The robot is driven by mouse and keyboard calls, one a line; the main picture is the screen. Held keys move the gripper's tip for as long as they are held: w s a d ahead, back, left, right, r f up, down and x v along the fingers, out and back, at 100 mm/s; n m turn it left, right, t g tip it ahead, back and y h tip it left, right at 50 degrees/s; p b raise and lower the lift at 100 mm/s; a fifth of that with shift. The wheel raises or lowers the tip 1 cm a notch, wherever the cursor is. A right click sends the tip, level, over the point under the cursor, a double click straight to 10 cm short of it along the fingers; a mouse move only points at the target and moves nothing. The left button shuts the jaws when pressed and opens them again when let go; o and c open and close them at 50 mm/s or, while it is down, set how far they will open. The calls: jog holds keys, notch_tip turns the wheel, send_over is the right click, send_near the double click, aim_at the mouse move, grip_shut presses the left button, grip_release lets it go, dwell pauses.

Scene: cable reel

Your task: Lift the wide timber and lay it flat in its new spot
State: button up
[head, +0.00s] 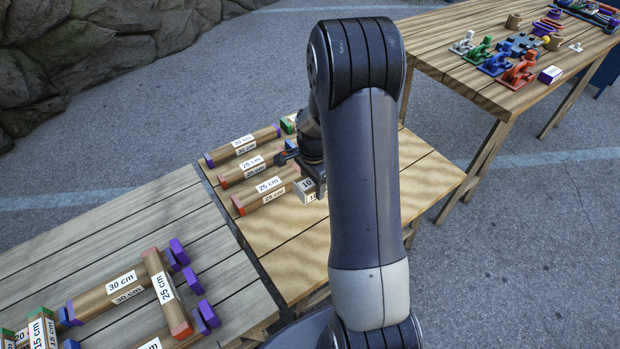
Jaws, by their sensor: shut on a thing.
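The wide timber seems to be the short pale block labelled "10" (306,191) on the near middle of the plywood-topped table. My gripper (318,181) is at its right end, pointing down, and looks shut on it. My arm hides the block's right part and most of the fingers. I cannot tell whether the block touches the table or is just above it.
Timbers labelled 30 cm (243,146) and 25 cm (268,192) lie left of my gripper, close by. A grey plank table (120,215) at left holds timbers in a frame. Bare plywood (290,235) lies nearer. A far table (440,45) holds coloured clamps.

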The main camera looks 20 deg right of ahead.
aim_at(312, 215)
jog(key=shift+f+b, duration=4.05)
jog(key=shift+f, duration=1.8)
jog(key=shift+f+b, duration=0.35)
jog(key=o, duration=1.1)
jog(key=shift+r, duration=0.15)
notch_tip(312, 215, up, 11)
jog(key=shift+f+p, duration=0.2)
jog(key=shift+p, duration=0.55)
